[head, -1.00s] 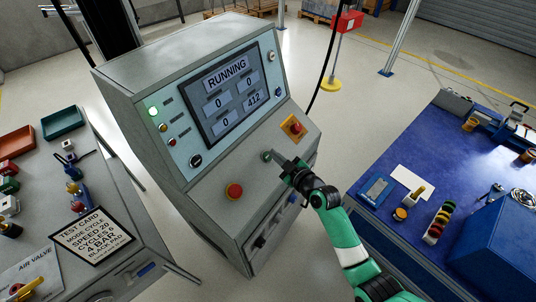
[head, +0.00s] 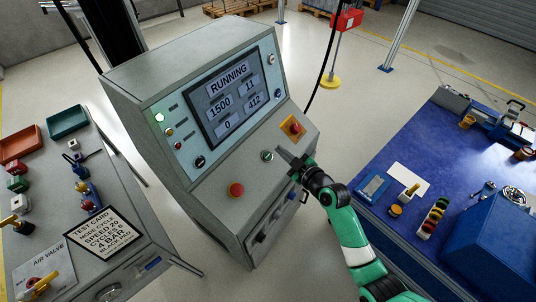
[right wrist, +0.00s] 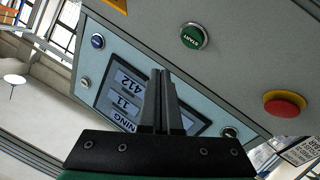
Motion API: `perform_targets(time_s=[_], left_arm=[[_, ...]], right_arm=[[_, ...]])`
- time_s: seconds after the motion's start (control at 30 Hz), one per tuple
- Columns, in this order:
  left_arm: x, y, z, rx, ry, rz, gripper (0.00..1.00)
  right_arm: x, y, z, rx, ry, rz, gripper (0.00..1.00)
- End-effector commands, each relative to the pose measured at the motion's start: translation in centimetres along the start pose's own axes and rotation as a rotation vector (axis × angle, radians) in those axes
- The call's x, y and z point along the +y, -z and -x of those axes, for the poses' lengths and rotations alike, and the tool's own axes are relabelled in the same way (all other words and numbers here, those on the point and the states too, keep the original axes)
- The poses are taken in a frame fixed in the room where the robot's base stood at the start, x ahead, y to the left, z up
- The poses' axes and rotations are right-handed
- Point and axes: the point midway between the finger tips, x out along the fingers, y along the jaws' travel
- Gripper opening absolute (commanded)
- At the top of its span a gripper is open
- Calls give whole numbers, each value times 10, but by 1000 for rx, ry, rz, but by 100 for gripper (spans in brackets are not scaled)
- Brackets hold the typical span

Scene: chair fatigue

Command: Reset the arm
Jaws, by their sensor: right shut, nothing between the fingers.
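My right gripper (head: 288,158) is shut and empty. It hangs just in front of the sloping panel of the grey control cabinet (head: 200,190), to the right of the green start button (head: 267,156). In the right wrist view the shut fingers (right wrist: 162,75) stand apart from the green button (right wrist: 193,36). The cabinet's screen (head: 230,95) reads RUNNING, with 1500, 11, 0 and 412. A green lamp (head: 159,117) glows beside it. My left gripper is not in view.
A red mushroom button (head: 235,190) sits left of the green button and a red button on a yellow plate (head: 294,128) to its right. A grey bench (head: 150,245) with a test card (head: 103,232) stands at left. A blue-topped bench (head: 420,140) stands at right.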

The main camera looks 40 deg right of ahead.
Motion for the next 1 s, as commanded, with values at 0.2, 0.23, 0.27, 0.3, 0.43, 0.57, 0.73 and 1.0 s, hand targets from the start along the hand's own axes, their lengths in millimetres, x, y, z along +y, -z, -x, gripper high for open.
perform_targets(time_s=[0.2,0.23,0.27,0.3,0.43,0.57,0.73,1.0], left_arm=[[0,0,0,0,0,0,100],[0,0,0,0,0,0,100],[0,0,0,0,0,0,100],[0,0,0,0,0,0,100],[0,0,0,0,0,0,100],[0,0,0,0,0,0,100],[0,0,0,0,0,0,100],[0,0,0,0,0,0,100]], right_arm=[[0,0,0,0,-1,0,0],[0,0,0,0,-1,0,0],[0,0,0,0,-1,0,0],[0,0,0,0,-1,0,0],[0,0,0,0,-1,0,0],[0,0,0,0,-1,0,0],[-10,22,-6,35,19,14,0],[6,222,8,379,-44,127,0]])
